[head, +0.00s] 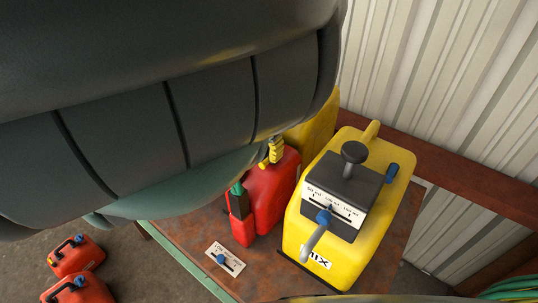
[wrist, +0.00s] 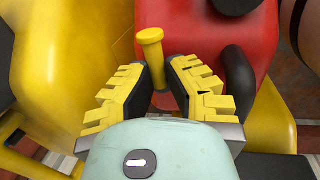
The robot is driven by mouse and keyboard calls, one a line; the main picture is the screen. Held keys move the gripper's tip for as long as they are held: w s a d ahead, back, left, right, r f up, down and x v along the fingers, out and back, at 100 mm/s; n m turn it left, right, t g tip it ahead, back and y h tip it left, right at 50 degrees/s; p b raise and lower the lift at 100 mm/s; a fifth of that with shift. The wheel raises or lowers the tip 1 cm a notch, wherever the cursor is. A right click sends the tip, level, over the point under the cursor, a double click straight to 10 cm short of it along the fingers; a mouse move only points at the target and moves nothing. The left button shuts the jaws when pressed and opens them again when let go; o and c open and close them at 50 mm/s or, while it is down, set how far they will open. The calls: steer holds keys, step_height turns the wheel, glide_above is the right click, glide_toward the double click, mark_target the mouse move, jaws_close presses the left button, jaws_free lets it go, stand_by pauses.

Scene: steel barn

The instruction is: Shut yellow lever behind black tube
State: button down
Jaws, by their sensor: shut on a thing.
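A yellow lever (wrist: 151,38) with a round flat end stands between the fingertips of my gripper (wrist: 158,72) in the wrist view. My gripper is shut on its shaft; the dark pads press from both sides. A curved black tube (wrist: 239,75) is on the red can, just right of the fingers and apart from them. In the head view my yellow-fingered gripper (head: 275,150) is over the top of the red can (head: 272,190). The lever cannot be told apart there.
A yellow can (head: 340,265) with a black top box and grey knob stands close right of the red can on a rusty table (head: 185,235). A small dial plate (head: 226,260) lies in front. More red cans (head: 78,252) sit on the floor at left. A ribbed steel wall (head: 450,90) rises behind.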

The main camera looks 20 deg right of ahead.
steer(key=shift+d, duration=0.1)
steer(key=c, duration=1)
jaws_free()
steer(key=shift+o, duration=0.2)
steer(key=shift+s, duration=0.1)
step_height(320, 180, up, 12)
steer(key=w+a, duration=0.1)
steer(key=w, duration=0.1)
steer(key=shift+a+f, duration=0.15)
steer(key=shift+a, duration=0.1)
